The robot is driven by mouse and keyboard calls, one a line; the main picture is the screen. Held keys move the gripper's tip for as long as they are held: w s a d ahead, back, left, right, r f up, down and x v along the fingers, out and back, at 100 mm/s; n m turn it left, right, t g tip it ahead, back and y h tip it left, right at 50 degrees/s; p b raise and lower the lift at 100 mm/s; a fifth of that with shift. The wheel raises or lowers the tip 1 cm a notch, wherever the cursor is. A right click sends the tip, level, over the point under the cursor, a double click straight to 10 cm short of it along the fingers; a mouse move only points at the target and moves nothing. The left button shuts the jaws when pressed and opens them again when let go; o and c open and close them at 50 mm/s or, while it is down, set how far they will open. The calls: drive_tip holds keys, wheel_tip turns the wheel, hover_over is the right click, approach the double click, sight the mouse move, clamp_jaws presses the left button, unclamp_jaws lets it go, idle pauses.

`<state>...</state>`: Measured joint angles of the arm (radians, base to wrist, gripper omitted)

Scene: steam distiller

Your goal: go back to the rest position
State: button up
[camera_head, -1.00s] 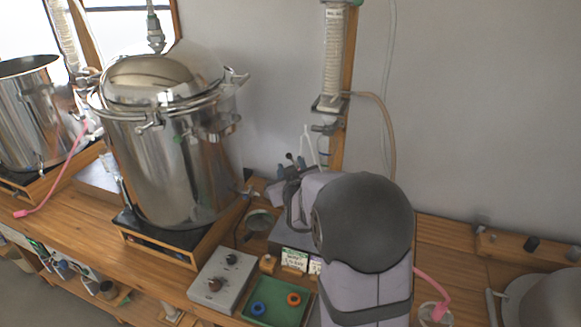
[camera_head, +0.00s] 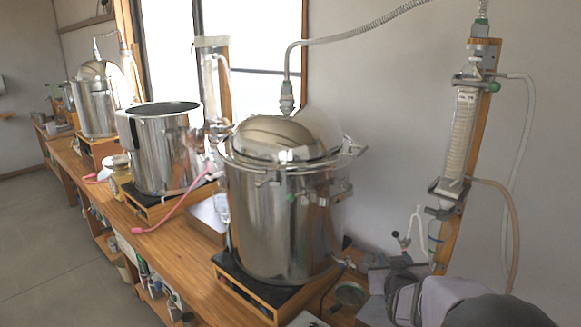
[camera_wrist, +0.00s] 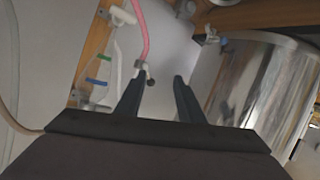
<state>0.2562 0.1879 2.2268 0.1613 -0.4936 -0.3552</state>
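My gripper (camera_wrist: 159,78) shows in the wrist view with its two dark fingers apart and nothing between them. A pink hose (camera_wrist: 142,32) and a small dark knob lie beyond the fingertips. In the head view my arm shows only at the lower right edge, in front of the bench, and its fingers cannot be made out there. The large steel still (camera_head: 285,215) with its domed lid stands on a wooden-framed base left of my arm. Its shiny wall also shows at the right of the wrist view (camera_wrist: 262,80).
A condenser column (camera_head: 459,135) on a wooden post stands behind my arm, with thin tubes hanging beside it. An open steel pot (camera_head: 163,155) and another still (camera_head: 96,108) stand farther left along the wooden bench. Floor (camera_head: 60,230) is clear at the left.

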drive_tip(key=s+a+f+m+g+y, duration=0.1)
drive_tip(key=s+a+f+g+y, duration=0.15)
drive_tip(key=s+f+g, duration=0.4)
drive_tip(key=s+a+f+m+g+y, duration=0.1)
drive_tip(key=s+a+f+g, duration=0.25)
drive_tip(key=s+f, duration=0.65)
drive_tip(key=s+a+n+g, duration=0.1)
drive_tip(key=s+a, duration=0.4)
drive_tip(key=s, duration=0.2)
drive_tip(key=s+a+r+n+g+y, duration=0.1)
drive_tip(key=s+a+n+g, duration=0.1)
drive_tip(key=s+a, duration=0.2)
drive_tip(key=s, duration=0.3)
drive_tip(key=shift+s+a+r, duration=0.15)
drive_tip(key=shift+s+a, duration=0.05)
drive_tip(key=shift+a, duration=0.2)
